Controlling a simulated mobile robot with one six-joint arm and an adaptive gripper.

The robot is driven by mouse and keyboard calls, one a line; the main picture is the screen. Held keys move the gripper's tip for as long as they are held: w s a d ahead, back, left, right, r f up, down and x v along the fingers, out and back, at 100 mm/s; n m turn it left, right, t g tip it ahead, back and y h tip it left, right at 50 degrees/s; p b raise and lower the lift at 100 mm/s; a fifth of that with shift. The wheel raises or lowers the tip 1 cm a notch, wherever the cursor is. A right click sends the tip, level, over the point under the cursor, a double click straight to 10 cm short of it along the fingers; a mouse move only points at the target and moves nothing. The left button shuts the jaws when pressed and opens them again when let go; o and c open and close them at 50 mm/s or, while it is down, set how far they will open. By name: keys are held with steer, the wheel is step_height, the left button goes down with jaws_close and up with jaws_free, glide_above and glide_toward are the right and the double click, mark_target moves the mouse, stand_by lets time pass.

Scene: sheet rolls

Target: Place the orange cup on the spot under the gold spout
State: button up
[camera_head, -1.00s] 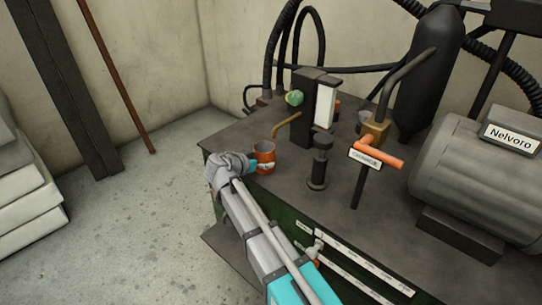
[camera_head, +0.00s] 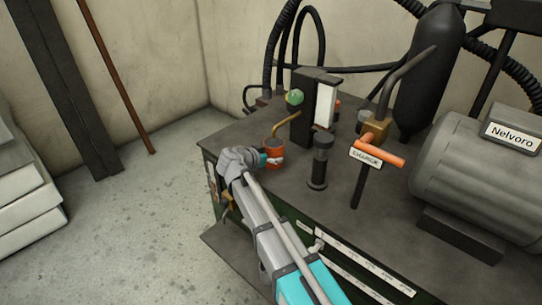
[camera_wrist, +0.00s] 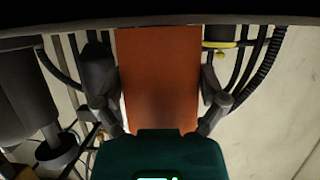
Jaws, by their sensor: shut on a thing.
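The orange cup (camera_head: 275,158) is upright at the left end of the dark machine top, with its rim just below the tip of the gold spout (camera_head: 284,125). I cannot tell whether its base touches the top. My gripper (camera_head: 268,159) comes from the front left and is shut on the cup's side. In the wrist view the cup (camera_wrist: 160,75) fills the middle, with the gripper's two fingers (camera_wrist: 160,98) against its left and right sides. The spot under the spout is hidden by the cup and my gripper.
A black block with a green knob (camera_head: 294,97) stands behind the cup. A short dark post (camera_head: 319,162) stands to its right, then an orange-handled valve (camera_head: 379,155) and a grey motor (camera_head: 470,180). The machine top's left edge (camera_head: 212,143) is close by.

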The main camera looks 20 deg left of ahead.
steer(key=o, duration=0.9)
steer(key=shift+c, duration=0.2)
steer(key=shift+r, duration=0.15)
steer(key=p+v, duration=0.5)
steer(key=v, duration=0.7)
